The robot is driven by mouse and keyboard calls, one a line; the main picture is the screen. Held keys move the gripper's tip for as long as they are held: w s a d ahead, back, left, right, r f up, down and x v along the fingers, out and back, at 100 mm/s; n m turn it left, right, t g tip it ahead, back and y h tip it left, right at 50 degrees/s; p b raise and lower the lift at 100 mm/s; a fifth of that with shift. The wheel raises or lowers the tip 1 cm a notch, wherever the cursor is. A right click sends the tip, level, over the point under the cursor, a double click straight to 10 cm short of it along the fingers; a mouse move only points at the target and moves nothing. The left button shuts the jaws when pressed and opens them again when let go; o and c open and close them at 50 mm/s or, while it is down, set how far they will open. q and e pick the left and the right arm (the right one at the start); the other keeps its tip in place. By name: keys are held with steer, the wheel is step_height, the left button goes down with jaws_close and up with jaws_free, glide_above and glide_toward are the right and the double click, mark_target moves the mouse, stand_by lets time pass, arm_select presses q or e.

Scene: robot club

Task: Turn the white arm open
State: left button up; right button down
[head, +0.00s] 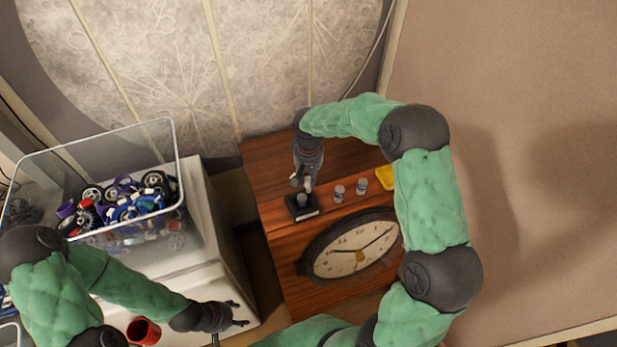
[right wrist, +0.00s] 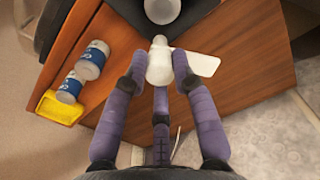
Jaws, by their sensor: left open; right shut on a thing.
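The white arm (right wrist: 202,63) shows in the right wrist view as a flat white lever with a rounded knob-like body, beside a dark base (right wrist: 205,18) with a round grey top. The fingers of my right gripper (right wrist: 160,72) are shut around its rounded body, and the flat part sticks out to the right. In the head view my right gripper (head: 303,184) points down just behind the small black box (head: 303,212); the white arm is mostly hidden there by the fingers. My left gripper (head: 236,314) is open and empty, low beside the white stand.
The wooden cabinet (head: 285,265) bears a round clock (head: 356,250), two small jars (head: 340,193) and a yellow tray (head: 385,177) close by. A clear bin (head: 172,135) of toy parts stands on the white stand (head: 200,255) at left, with a red cup (head: 143,331) in front.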

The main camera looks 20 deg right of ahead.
steer(key=c, duration=1)
jaws_free()
step_height(320, 180, up, 12)
